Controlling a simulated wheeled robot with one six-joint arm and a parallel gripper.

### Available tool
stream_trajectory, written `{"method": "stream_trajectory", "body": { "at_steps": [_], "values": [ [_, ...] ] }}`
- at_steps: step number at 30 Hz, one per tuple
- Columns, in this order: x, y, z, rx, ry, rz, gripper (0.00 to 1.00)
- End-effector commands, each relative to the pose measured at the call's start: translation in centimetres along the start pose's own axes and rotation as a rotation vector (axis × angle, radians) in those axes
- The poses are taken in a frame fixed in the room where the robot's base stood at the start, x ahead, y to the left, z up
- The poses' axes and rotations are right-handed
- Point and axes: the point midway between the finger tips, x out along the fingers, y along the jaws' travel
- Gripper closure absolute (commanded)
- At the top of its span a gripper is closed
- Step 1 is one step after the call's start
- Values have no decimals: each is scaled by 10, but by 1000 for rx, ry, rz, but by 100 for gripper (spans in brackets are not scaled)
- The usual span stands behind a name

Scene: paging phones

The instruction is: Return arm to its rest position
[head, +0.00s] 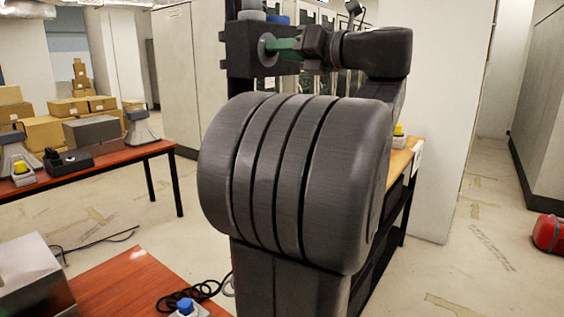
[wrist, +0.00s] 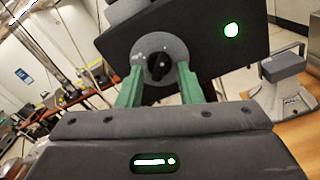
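My gripper (head: 285,45) is raised in the upper middle of the head view, with my large dark arm links below and to its right. Its green fingers point left at a grey round disc (head: 267,49) on a dark block. In the wrist view my gripper (wrist: 161,72) has its two fingers apart, with nothing held between them. The disc (wrist: 162,44) with its black centre knob is just past the fingertips. I cannot tell whether the fingertips touch it, or whether the block is part of my body.
A reddish table (head: 108,162) with desk phones (head: 140,125) stands at left, cardboard boxes (head: 45,130) behind. A nearer table (head: 125,285) holds a metal box (head: 30,278) and a blue-topped device (head: 187,306). Another table (head: 402,160) is partly behind my arm. A red object (head: 548,233) lies right on open floor.

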Motion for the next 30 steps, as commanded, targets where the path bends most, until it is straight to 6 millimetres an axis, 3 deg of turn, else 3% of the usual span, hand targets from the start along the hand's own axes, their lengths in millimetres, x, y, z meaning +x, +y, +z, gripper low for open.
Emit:
{"method": "stream_trajectory", "body": {
  "at_steps": [30],
  "values": [
    [0, 0, 0, -908, 0, 0, 67]
  ]
}}
